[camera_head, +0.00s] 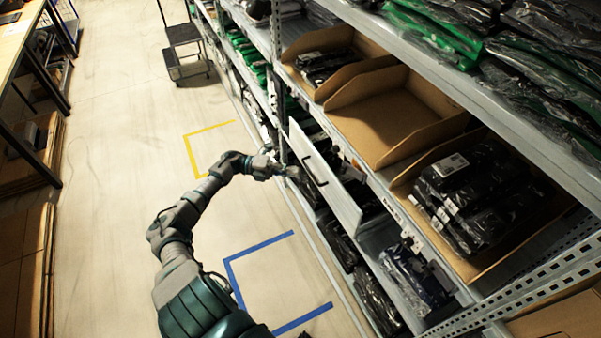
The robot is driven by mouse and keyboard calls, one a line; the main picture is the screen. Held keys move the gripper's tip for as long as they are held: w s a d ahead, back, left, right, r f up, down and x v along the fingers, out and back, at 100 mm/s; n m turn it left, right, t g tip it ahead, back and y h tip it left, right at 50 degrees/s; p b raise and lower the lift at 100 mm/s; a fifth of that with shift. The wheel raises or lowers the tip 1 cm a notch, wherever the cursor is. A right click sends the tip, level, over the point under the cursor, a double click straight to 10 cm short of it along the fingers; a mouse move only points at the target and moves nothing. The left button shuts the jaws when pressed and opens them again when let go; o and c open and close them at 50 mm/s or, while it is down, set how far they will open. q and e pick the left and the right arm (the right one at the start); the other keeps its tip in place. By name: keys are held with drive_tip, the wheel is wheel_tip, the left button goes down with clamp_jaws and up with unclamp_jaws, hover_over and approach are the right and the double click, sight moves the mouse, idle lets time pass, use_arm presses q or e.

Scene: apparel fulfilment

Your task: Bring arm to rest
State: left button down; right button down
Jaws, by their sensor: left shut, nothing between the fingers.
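My left arm comes in from the bottom of the head view and reaches up and to the right toward the shelving. My left gripper (289,171) is at its far end, small in the picture, shut and empty. It is close to the left part of a white panel (325,175) with a dark handle on the shelf front. I cannot tell whether the gripper touches the panel. My right gripper is not in view.
Shelving with bagged garments fills the right side. An empty cardboard bin (395,115) sits between a bin of black packages (475,195) and another bin (325,62). A dark cart (185,50) stands in the aisle. Yellow (190,155) and blue (262,246) tape marks the clear floor.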

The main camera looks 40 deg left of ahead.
use_arm(q)
drive_tip(key=shift+a+f, duration=0.1)
drive_tip(key=shift+a, duration=0.2)
